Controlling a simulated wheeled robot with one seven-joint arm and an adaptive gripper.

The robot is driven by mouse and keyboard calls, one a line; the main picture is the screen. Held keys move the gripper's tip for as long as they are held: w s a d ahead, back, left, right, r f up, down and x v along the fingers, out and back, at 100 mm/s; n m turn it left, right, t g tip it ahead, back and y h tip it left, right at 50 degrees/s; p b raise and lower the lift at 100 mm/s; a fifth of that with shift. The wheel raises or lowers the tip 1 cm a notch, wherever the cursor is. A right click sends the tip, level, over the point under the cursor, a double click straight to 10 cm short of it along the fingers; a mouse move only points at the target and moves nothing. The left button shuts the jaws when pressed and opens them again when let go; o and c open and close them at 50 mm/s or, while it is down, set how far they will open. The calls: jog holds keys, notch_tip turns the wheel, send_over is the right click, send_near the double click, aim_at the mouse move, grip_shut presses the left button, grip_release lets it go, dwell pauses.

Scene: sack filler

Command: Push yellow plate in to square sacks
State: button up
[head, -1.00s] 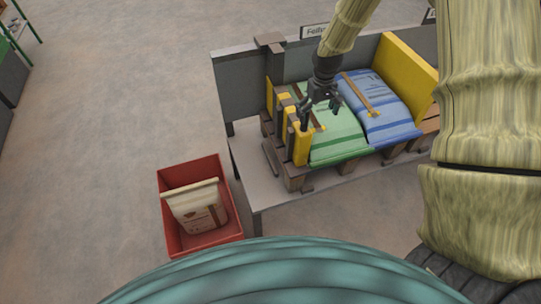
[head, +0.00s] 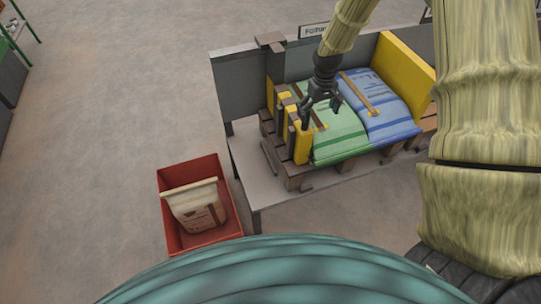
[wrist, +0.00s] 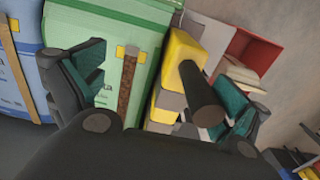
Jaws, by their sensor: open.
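The slatted yellow plate (head: 302,146) stands upright at the left end of the pallet, beside the green sack (head: 343,140). In the wrist view its yellow face (wrist: 182,52) carries a dark round bar (wrist: 202,92) that sticks out towards my camera. The blue sack (head: 380,106) lies right of the green one, and both have brown strips on top. My gripper (head: 318,112) is open above the plate and the green sack's left edge. In the wrist view my gripper (wrist: 168,88) has its fingers apart, with the bar between them, nearer the right finger. I cannot tell whether they touch.
A second yellow panel (head: 407,66) stands at the right of the sacks. A grey wall (head: 240,85) rises behind the pallet. A red bin (head: 167,205) with a pale sack (head: 196,208) stands on the floor at front left.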

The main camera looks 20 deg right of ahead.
jog(key=shift+a, duration=1.5)
jog(key=shift+r+p, duration=3.25)
jog(key=shift+r, duration=1.2)
